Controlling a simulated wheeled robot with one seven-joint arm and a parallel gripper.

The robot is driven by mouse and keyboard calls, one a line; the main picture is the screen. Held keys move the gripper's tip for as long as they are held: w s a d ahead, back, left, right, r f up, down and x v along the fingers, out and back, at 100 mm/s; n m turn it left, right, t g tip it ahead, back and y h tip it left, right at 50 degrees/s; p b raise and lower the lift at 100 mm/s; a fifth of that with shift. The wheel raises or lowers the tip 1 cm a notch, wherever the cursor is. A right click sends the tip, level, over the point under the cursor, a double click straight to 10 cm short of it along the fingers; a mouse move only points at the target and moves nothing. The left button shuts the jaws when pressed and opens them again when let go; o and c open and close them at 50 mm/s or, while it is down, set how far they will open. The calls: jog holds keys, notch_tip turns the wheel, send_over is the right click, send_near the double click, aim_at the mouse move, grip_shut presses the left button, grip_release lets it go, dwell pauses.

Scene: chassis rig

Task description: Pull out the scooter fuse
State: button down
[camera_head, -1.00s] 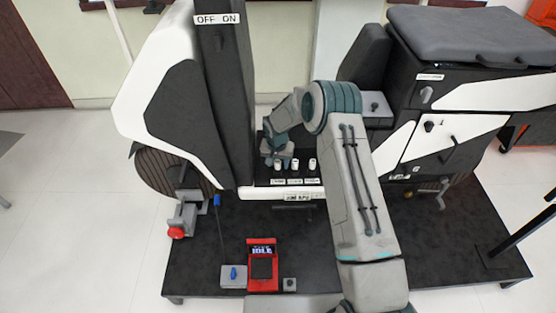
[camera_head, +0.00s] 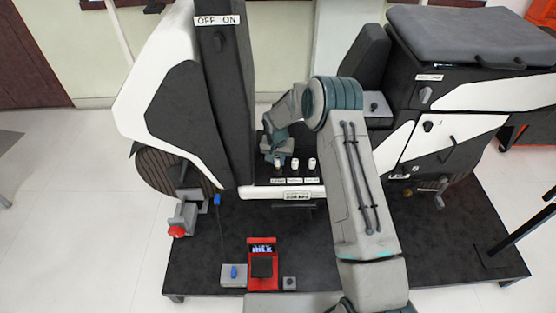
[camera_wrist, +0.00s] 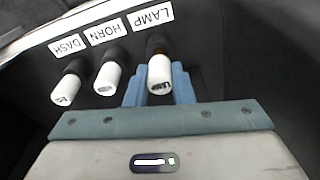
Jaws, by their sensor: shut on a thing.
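Three white-capped fuses stand in a row on the black scooter's lower deck, seen in the head view. In the wrist view they sit by white tags reading DASH, HORN and LAMP. The lamp fuse (camera_wrist: 159,78) is between the blue fingers of my gripper (camera_wrist: 160,84), which is shut on it. The horn fuse (camera_wrist: 108,78) and dash fuse (camera_wrist: 67,89) stand free beside it, each on a black base. In the head view my gripper (camera_head: 278,152) is at the left end of the row.
The scooter's front column with an OFF/ON tag (camera_head: 218,20) rises close left of my gripper. The seat box (camera_head: 470,45) is at the right. A red device with a small screen (camera_head: 262,268) lies on the dark platform (camera_head: 215,265) in front.

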aim_at(278, 157)
jog(key=shift+r+p, duration=0.65)
jog(key=shift+r, duration=1.05)
jog(key=shift+r+p, duration=1.05)
jog(key=shift+r, duration=1.4)
